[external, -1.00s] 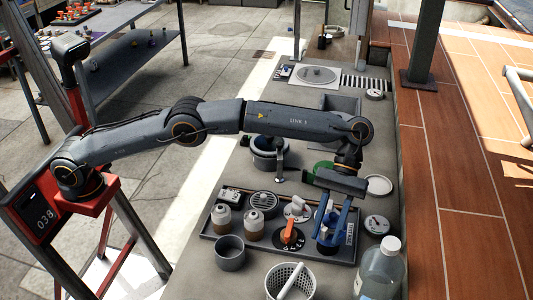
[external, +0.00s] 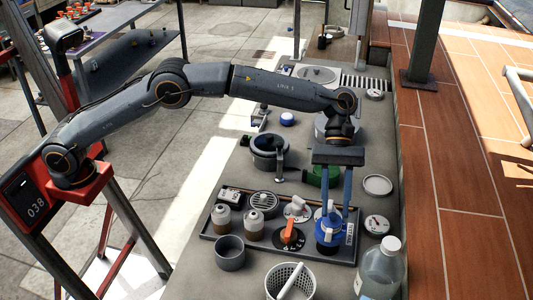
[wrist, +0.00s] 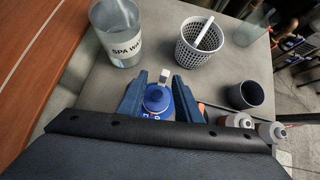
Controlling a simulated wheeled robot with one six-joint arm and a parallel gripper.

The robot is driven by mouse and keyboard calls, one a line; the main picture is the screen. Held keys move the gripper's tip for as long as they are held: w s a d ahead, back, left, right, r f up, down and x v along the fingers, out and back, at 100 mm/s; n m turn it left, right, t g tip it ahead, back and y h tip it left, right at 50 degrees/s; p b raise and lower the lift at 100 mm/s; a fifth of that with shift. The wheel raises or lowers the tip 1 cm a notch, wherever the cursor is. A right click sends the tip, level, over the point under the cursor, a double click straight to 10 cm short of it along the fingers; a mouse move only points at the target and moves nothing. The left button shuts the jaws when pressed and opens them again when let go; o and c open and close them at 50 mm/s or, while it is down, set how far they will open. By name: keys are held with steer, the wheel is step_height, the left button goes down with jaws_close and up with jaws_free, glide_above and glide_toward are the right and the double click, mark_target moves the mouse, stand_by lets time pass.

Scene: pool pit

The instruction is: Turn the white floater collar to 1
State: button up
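A blue, round-bodied device with some white on it (external: 328,230) stands at the right end of the dark tray (external: 222,240). It also shows in the wrist view (wrist: 157,100), with a white tab at its far edge. My gripper (external: 333,215) points down over this blue device. Its two blue fingers (wrist: 158,88) stand apart on either side of it; contact is not clear. A white, round, knobbed part (external: 297,209) sits to the left in the same tray, behind an orange-handled black dial (external: 289,236). I cannot read a number on any collar.
Two capped bottles (external: 254,224) stand left in the tray. A grey cup (external: 230,253), a white basket (external: 291,282) and a clear bottle (external: 382,268) stand in front. A gauge (external: 376,225) and a white dish (external: 377,185) lie right of the tray.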

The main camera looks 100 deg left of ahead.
steer(key=r, duration=0.4)
steer(key=a+r, duration=0.1)
steer(key=r, duration=0.1)
steer(key=shift+s, duration=0.15)
steer(key=s+a+m+g+y, duration=0.1)
steer(key=s+a+m+y, duration=0.2)
steer(key=s+m, duration=0.6)
steer(key=s+a+m+g+y+b, duration=0.1)
steer(key=s+m+y, duration=0.6)
steer(key=s, duration=1.1)
steer(key=shift+s+a+f+m+g, duration=0.15)
steer(key=shift+a+m+g, duration=0.15)
steer(key=shift+a+m, duration=0.8)
steer(key=shift+d, duration=0.25)
